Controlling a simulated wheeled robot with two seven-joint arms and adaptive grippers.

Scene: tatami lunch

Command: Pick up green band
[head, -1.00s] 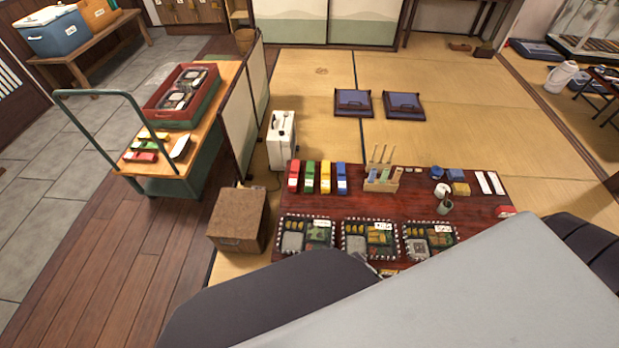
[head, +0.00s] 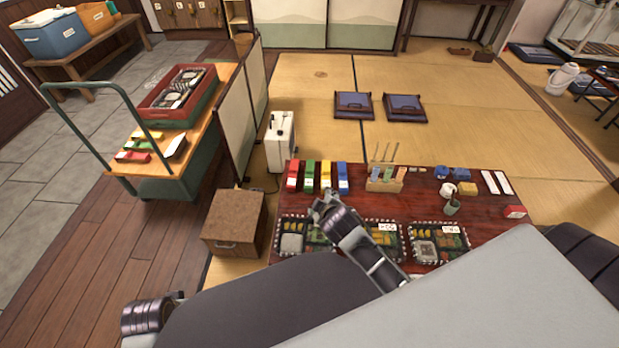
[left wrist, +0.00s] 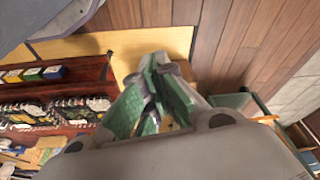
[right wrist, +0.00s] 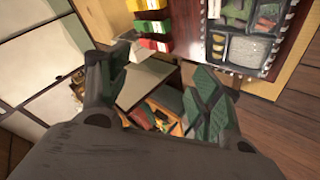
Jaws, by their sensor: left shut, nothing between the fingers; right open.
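Banded stacks stand in a row at the back left of the dark red table (head: 400,212): red (head: 292,175), green (head: 309,176), yellow (head: 326,176) and blue (head: 342,178). My right gripper (head: 323,204) is just in front of the row, above the table, open and empty. The right wrist view shows the green one (right wrist: 153,26) beside the red one (right wrist: 155,45), beyond the open fingers (right wrist: 160,82). My left gripper (head: 172,302) is low at the left, away from the table. Its fingers (left wrist: 155,85) are shut and empty in the left wrist view.
Several lunch trays (head: 438,243) line the table's front; my right arm partly covers them. A wooden holder (head: 384,182) stands right of the row. A brown box (head: 234,222) is left of the table. A trolley (head: 160,180) carries a red crate and more coloured bands (head: 137,146).

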